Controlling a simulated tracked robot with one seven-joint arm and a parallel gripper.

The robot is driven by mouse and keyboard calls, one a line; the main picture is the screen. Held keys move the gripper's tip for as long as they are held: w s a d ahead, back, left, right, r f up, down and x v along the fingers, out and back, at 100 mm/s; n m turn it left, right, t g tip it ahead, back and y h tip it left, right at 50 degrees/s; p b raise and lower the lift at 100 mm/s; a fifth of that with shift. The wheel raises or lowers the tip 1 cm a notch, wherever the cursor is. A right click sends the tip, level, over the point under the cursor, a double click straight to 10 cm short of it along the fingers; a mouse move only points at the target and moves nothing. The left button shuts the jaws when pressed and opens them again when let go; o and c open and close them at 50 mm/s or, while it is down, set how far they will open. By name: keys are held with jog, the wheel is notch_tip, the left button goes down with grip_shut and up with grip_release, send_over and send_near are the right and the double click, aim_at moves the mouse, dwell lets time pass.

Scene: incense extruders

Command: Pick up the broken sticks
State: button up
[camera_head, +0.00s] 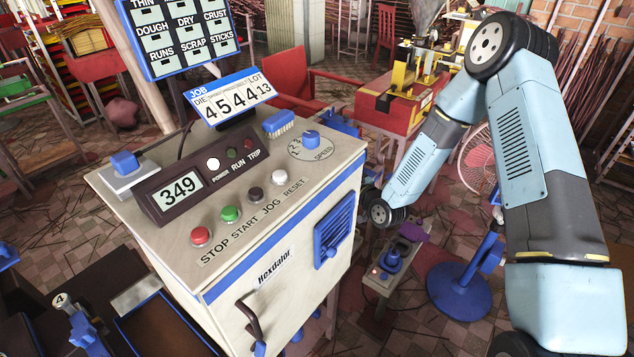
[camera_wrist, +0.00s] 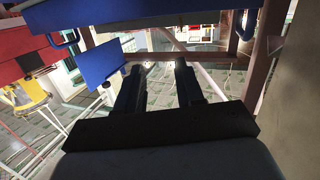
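My gripper (camera_wrist: 163,75) shows in the wrist view with its two dark fingers apart and nothing visible between them. Beyond the fingertips are pale bars and a tiled floor. In the head view my arm reaches down behind the control cabinet (camera_head: 290,240), and the gripper is hidden there. Thin dark sticks (camera_head: 50,215) lie scattered on the tiled floor at the left of the head view. I cannot tell whether they are broken. No stick is clearly seen near my fingers in the wrist view.
The cabinet, with buttons and a 349 display (camera_head: 180,187), fills the middle. A red-topped bench (camera_head: 385,110) with a yellow machine stands behind it. A pink fan (camera_head: 478,160) on a blue base (camera_head: 460,290) is at the right. A blue panel (camera_wrist: 100,62) hangs left of my fingers.

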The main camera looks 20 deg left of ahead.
jog(key=shift+m+t+y, duration=0.3)
jog(key=shift+t+y, duration=0.1)
jog(key=shift+y, duration=0.1)
jog(key=f, duration=0.1)
jog(key=s+a+f, duration=0.1)
jog(key=s+f, duration=0.1)
jog(key=shift+a, duration=0.35)
jog(key=shift+s+a+x, duration=0.1)
jog(key=shift+x, duration=1.7)
jog(key=shift+s+a+x, duration=0.1)
jog(key=shift+s+x, duration=0.05)
jog(key=shift+x, duration=1.7)
jog(key=shift+f, duration=0.15)
grip_shut()
